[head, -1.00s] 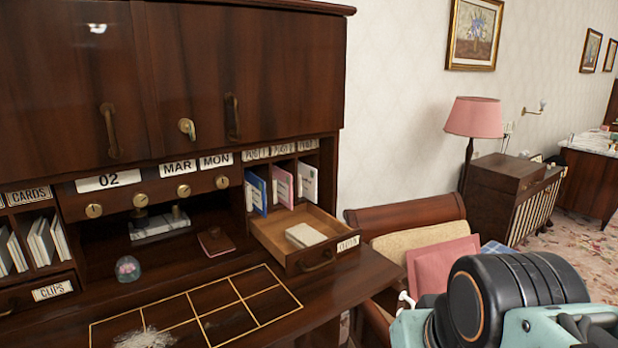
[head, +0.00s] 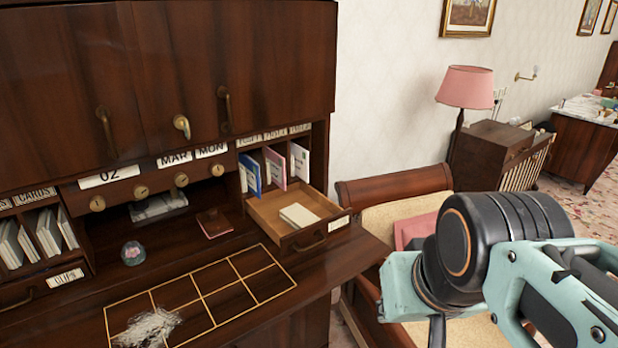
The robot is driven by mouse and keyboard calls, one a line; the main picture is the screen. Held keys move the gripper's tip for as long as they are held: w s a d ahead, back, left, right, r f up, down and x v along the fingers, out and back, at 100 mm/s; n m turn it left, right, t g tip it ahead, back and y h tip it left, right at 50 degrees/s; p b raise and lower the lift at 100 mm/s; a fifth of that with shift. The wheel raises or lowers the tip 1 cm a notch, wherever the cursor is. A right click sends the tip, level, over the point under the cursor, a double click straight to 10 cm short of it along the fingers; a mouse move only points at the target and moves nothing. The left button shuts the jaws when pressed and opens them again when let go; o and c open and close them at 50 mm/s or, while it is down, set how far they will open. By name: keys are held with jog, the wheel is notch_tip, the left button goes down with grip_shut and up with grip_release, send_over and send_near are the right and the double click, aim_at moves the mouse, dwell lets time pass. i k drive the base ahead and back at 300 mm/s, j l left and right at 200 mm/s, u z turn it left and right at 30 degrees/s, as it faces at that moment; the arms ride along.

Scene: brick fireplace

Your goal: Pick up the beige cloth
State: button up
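A small folded beige cloth (head: 299,214) lies flat inside an open wooden drawer (head: 270,208) at the right side of the dark desk. Its top and near edges are in clear view. My arm, with a black joint and pale teal links, fills the lower right of the head view, to the right of the drawer and apart from it. My gripper's fingers do not show, so what they hold cannot be seen.
The desk top (head: 215,330) has a gold-lined grid with a whitish tangled clump (head: 150,327) on it. A glass paperweight (head: 133,253) and a reddish-brown notebook (head: 214,223) stand behind. Envelopes fill slots above the drawer. A cushioned bench (head: 390,222) is at the right.

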aim_at(296, 216)
jog(key=u, duration=1.15)
jog(key=z, duration=0.8)
jog(key=i+l, duration=0.25)
jog(key=i, duration=0.15)
jog(key=i+l, duration=0.3)
jog(key=i+j+u, duration=0.05)
jog(key=i, duration=0.05)
